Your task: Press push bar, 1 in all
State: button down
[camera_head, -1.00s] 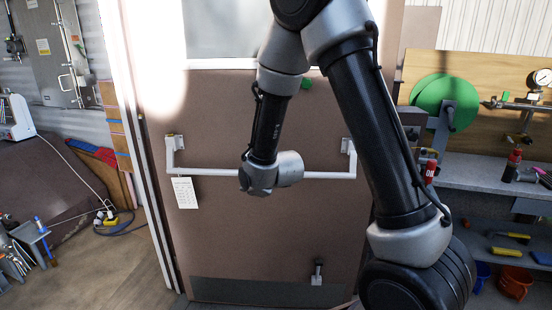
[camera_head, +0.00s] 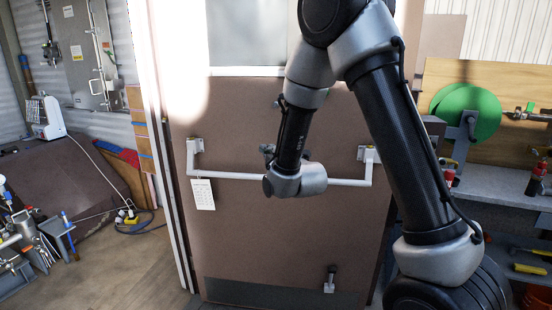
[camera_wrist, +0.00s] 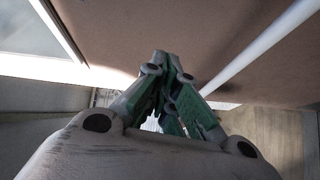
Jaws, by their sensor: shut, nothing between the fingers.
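The push bar (camera_head: 340,182) is a white horizontal rod on two end brackets across a brown door (camera_head: 240,235). A paper tag hangs near its left end. My wrist covers the bar's middle in the head view. In the wrist view the bar (camera_wrist: 262,50) runs diagonally to the right of my gripper (camera_wrist: 163,65). The gripper's green and grey fingers are together and hold nothing. I cannot tell whether they touch the bar or the door.
A white door frame (camera_head: 162,150) stands at the left. At the right is a workbench (camera_head: 490,183) with a green disc (camera_head: 465,113) above it. A tool stand (camera_head: 50,240) is at the lower left. The floor before the door's left side is clear.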

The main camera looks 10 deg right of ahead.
jog(key=w+d+f, duration=0.2)
jog(key=w+f, duration=0.3)
jog(key=w, duration=0.1)
jog(key=shift+w+d, duration=0.2)
jog(key=shift+d, duration=0.05)
dwell(1.4)
jog(key=shift+w+d+f, duration=0.15)
jog(key=shift+w+f, duration=0.05)
jog(key=shift+w, duration=0.1)
jog(key=shift+w+d+f, duration=0.3)
jog(key=shift+w+f, duration=0.3)
jog(key=shift+w, duration=0.15)
jog(key=shift+w+d+f, duration=0.3)
jog(key=shift+w+f, duration=0.25)
jog(key=shift+w, duration=0.15)
dwell(2.3)
dwell(0.4)
jog(key=shift+s+a+r, duration=0.25)
jog(key=shift+s+r, duration=0.2)
jog(key=shift+s, duration=0.15)
jog(key=shift+s+a+r, duration=0.25)
jog(key=shift+s+r, duration=0.25)
jog(key=shift+s, duration=0.1)
jog(key=shift+s+a+r, duration=0.25)
jog(key=shift+s+r, duration=0.2)
jog(key=shift+s, duration=0.15)
